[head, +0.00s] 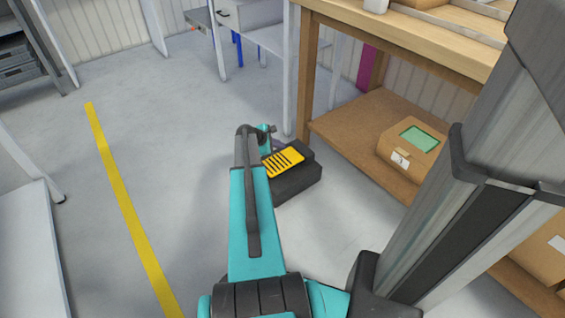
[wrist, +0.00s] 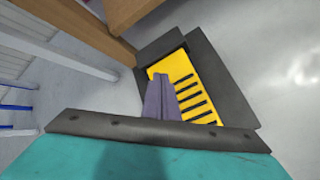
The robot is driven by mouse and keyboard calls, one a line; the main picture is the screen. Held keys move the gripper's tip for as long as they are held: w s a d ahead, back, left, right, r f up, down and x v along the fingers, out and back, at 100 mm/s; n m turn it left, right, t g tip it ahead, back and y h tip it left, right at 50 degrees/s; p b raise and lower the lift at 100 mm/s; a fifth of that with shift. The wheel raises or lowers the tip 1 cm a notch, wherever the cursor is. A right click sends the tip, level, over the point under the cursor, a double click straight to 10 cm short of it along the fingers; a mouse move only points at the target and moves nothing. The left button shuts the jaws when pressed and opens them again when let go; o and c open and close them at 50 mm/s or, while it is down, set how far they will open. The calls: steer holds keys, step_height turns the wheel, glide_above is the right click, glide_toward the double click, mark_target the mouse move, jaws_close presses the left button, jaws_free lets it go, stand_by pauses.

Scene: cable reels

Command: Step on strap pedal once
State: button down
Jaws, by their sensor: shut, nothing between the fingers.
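The strap pedal is a black block with a yellow, black-striped plate (head: 285,162). It sits on the floor beside the wooden bench leg in the head view. It also shows in the wrist view, its yellow plate (wrist: 188,82) framed by a dark housing. My gripper (wrist: 160,80) is shut and empty, with its grey fingers over the left part of the yellow plate. I cannot tell whether the fingertips touch the plate.
A wooden bench (head: 304,75) with a lower shelf stands right of the pedal. A cardboard box (head: 408,150) with a green patch lies on that shelf. A yellow floor line (head: 125,200) runs along the left. The floor between line and arm is clear.

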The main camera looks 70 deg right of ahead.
mark_target(281, 160)
step_height(281, 160, down, 4)
steer(key=shift+r+b, duration=0.1)
steer(key=shift+b, duration=1.05)
steer(key=shift+f+b, duration=0.35)
steer(key=shift+f, duration=1.05)
steer(key=shift+w+f+b, duration=0.15)
steer(key=shift+f+b, duration=0.15)
steer(key=shift+f, duration=1.4)
stand_by(2.5)
steer(key=shift+r+p, duration=1.4)
steer(key=shift+r, duration=0.25)
